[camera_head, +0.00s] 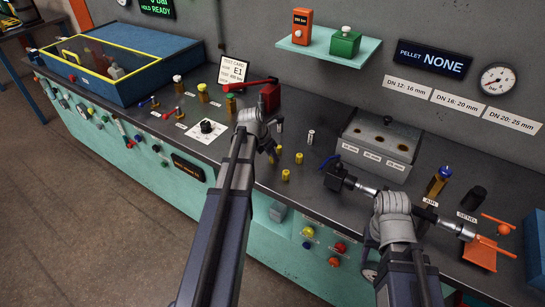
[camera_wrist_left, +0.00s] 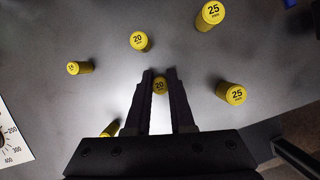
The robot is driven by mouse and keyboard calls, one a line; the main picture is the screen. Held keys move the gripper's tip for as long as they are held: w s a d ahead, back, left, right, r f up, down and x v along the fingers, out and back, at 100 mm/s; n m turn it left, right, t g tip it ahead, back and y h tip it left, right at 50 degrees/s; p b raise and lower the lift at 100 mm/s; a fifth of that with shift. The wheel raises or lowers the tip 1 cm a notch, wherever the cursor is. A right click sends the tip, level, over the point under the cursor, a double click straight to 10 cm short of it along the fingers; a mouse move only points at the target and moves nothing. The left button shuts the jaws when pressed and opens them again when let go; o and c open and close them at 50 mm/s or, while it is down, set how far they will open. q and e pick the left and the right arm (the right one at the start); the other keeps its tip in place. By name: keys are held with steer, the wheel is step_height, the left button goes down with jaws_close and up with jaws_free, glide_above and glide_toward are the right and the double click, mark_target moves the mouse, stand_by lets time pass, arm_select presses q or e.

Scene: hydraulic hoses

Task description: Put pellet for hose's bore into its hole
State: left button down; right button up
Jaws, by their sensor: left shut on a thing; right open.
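My left gripper (camera_head: 270,150) is low over the bench, and its fingers (camera_wrist_left: 160,88) are shut on a yellow pellet marked 20 (camera_wrist_left: 160,85). Several loose yellow pellets stand around it, including another 20 (camera_wrist_left: 139,41), two 25s (camera_wrist_left: 210,15) (camera_wrist_left: 231,93) and a smaller one, probably 16 (camera_wrist_left: 79,68). One more (camera_wrist_left: 109,129) is partly hidden by the gripper. The grey block (camera_head: 352,133) with three dark holes and size labels on its front stands to the right, apart from the held pellet. My right gripper (camera_head: 393,207) is open by the hose fittings; its fingertips are mostly hidden.
A blue-lever valve and silver fittings (camera_head: 368,190) lie in front of the block. Wall labels pair DN 12, 16 and 20 with 16, 20 and 25 mm (camera_head: 458,103). The display (camera_head: 443,60) reads PELLET NONE. A red-handled tool (camera_head: 268,97) stands behind the left gripper.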

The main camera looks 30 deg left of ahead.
arm_select(q)
steer(key=c, duration=1.2)
jaws_free()
steer(key=shift+f, duration=0.2)
steer(key=shift+c, duration=0.2)
steer(key=o, duration=0.5)
steer(key=shift+c, duration=0.2)
steer(key=shift+r, duration=0.15)
steer(key=shift+p+v, duration=0.85)
steer(key=shift+p, duration=0.05)
steer(key=p+v, duration=0.9)
steer(key=v, duration=0.1)
steer(key=shift+r+p, duration=0.25)
steer(key=shift+p, duration=0.05)
steer(key=shift+s, duration=0.1)
